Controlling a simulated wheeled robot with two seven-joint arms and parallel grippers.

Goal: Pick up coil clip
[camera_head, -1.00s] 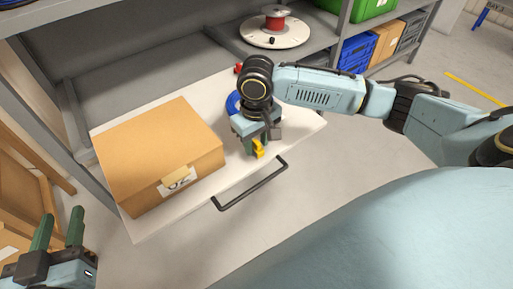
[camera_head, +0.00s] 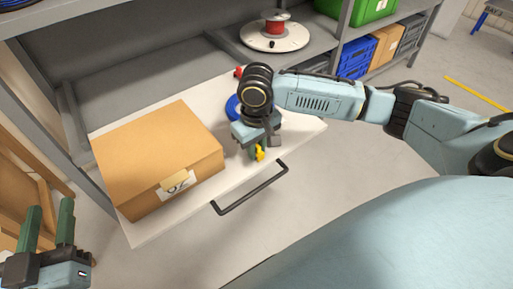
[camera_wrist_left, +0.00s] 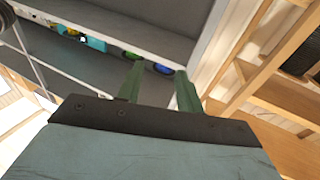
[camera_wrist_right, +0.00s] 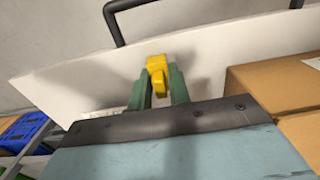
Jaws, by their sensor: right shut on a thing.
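The coil clip is a small yellow piece (camera_head: 260,153) low over the white drawer board, near its front edge with the black handle. My right gripper (camera_head: 255,150) points down there and is shut on the yellow clip. In the right wrist view the clip (camera_wrist_right: 157,77) sits between the two green fingers (camera_wrist_right: 160,88). I cannot tell whether the clip still touches the board. My left gripper (camera_head: 49,225) is at the lower left, its green fingers apart and empty. It also shows open in the left wrist view (camera_wrist_left: 158,85).
A cardboard box (camera_head: 160,155) stands on the left of the white board (camera_head: 215,190). The black handle (camera_head: 250,188) sticks out in front. A blue ring (camera_head: 233,107) lies partly hidden behind my right gripper. A reel with red cable (camera_head: 274,30) stands on the shelf behind.

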